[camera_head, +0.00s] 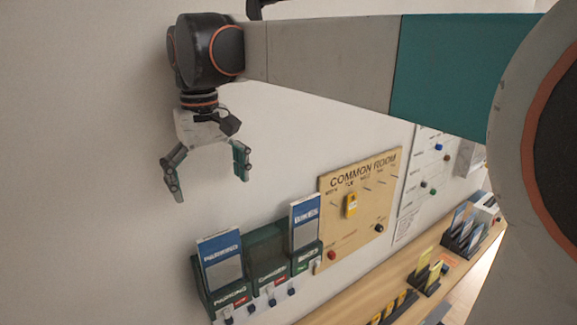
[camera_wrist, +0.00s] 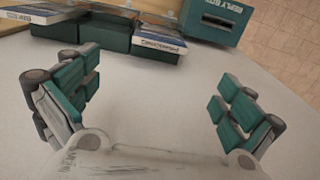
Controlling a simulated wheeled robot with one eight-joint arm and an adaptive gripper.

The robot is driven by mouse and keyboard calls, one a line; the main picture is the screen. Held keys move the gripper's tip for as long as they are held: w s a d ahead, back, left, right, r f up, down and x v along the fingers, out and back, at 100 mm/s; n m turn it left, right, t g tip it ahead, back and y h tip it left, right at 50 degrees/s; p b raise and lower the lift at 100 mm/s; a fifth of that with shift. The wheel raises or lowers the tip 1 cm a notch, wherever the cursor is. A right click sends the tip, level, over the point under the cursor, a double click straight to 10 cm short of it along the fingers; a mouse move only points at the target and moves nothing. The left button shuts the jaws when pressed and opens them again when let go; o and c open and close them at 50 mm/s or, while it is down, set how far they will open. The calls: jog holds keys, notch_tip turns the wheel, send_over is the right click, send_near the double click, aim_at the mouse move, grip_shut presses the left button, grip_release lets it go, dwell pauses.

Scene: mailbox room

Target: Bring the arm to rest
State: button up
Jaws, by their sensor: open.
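My gripper (camera_head: 208,178) hangs from the end of my arm at the upper left of the head view, pointing down. Its two fingers are spread wide with nothing between them. In the wrist view the gripper (camera_wrist: 160,115) also shows open, with teal pads on both fingers and only a pale plain surface between them. In the head view my arm reaches across the top of the picture, with the gripper above and to the left of the green wall holder. The gripper touches nothing that I can see.
A green holder (camera_head: 268,247) carries a PARKING booklet (camera_head: 220,262) and a BIKES booklet (camera_head: 305,221). Right of it is the wooden COMMON ROOM board (camera_head: 379,193) with a yellow tag (camera_head: 351,205). A wooden shelf (camera_head: 345,307) runs below. A teal reply box (camera_wrist: 217,20) shows in the wrist view.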

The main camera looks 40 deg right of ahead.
jog(key=s+f+t+b, duration=0.2)
jog(key=s+f+b, duration=0.3)
jog(key=f+b, duration=0.5)
jog(key=s+f+t+b, duration=0.2)
jog(key=s+f+b, duration=0.3)
jog(key=f, duration=1.7)
jog(key=s+f+t+b, duration=0.3)
jog(key=s+f+b, duration=0.2)
jog(key=f+b, duration=1)
jog(key=shift+f+b, duration=0.35)
jog(key=shift+f, duration=0.05)
